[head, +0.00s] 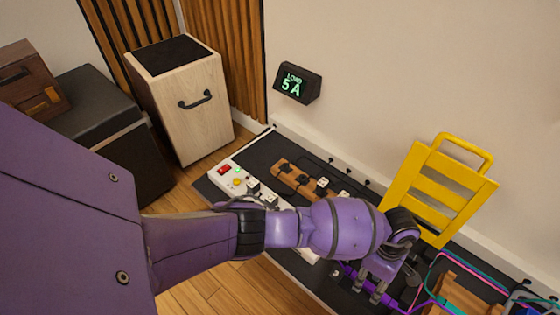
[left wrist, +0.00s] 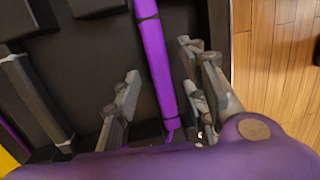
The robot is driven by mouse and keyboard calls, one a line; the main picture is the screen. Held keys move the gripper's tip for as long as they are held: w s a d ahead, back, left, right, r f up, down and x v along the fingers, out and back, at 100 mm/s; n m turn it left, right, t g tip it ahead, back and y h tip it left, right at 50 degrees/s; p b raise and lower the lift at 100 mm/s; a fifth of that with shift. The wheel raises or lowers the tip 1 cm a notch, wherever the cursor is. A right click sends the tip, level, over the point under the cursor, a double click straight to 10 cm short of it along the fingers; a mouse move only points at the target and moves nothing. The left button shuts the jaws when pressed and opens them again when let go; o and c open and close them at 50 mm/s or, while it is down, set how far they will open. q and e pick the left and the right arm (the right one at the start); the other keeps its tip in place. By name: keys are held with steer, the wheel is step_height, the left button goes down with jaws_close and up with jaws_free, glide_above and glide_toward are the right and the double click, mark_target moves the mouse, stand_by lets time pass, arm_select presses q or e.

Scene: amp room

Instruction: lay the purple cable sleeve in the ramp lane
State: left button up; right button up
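The purple cable sleeve (left wrist: 156,65) runs lengthwise over a black surface in the left wrist view, with dark bands around it. In the head view a short purple piece of it (head: 349,271) shows beside my gripper. My left gripper (left wrist: 158,92) is open, with one finger on each side of the sleeve; the sleeve is nearer the right finger. In the head view the left gripper (head: 374,287) points down over the black surface. Dark grey bars (left wrist: 36,95) lie to the left of the sleeve; I cannot tell which gap is the ramp lane. My right gripper is not clearly in view.
A yellow slatted panel with a handle (head: 440,190) stands tilted near the wall. A white switch panel (head: 229,178) and a wooden power strip (head: 290,176) lie left of it. Pink and teal cables (head: 463,262) pass a wooden block (head: 462,296). A display (head: 297,83) reads "LOAD 5 A".

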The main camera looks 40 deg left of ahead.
arm_select(q)
step_height(320, 180, up, 12)
steer(key=w+a, duration=0.1)
steer(key=w, duration=0.1)
steer(key=shift+a, duration=0.15)
stand_by(0.7)
